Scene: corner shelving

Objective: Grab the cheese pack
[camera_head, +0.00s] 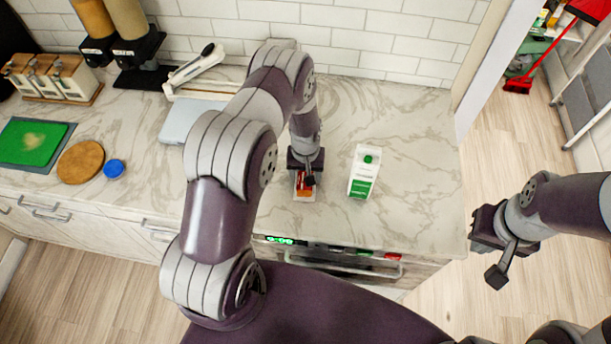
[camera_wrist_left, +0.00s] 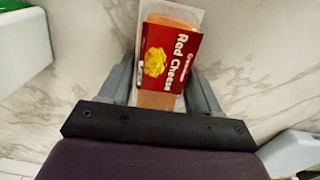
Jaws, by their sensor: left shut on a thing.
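The cheese pack (camera_head: 304,188) is a small red and white pack on the marble counter, left of a milk carton. In the left wrist view its red label (camera_wrist_left: 168,58), reading "Red Cheese", faces the camera. My left gripper (camera_head: 307,174) reaches down over the pack and hides part of it in the head view. In the left wrist view the left gripper (camera_wrist_left: 162,92) has a finger on each side of the pack and is shut on it. I cannot tell whether the pack touches the counter. My right gripper (camera_head: 497,262) hangs over the floor, away from the counter; its jaw opening is unclear.
A green and white milk carton (camera_head: 364,171) stands close to the right of the pack. A white slicer-like device (camera_head: 190,112), a round wooden board (camera_head: 80,162) and a blue lid (camera_head: 114,169) are to the left. The counter right of the carton (camera_head: 418,190) is clear.

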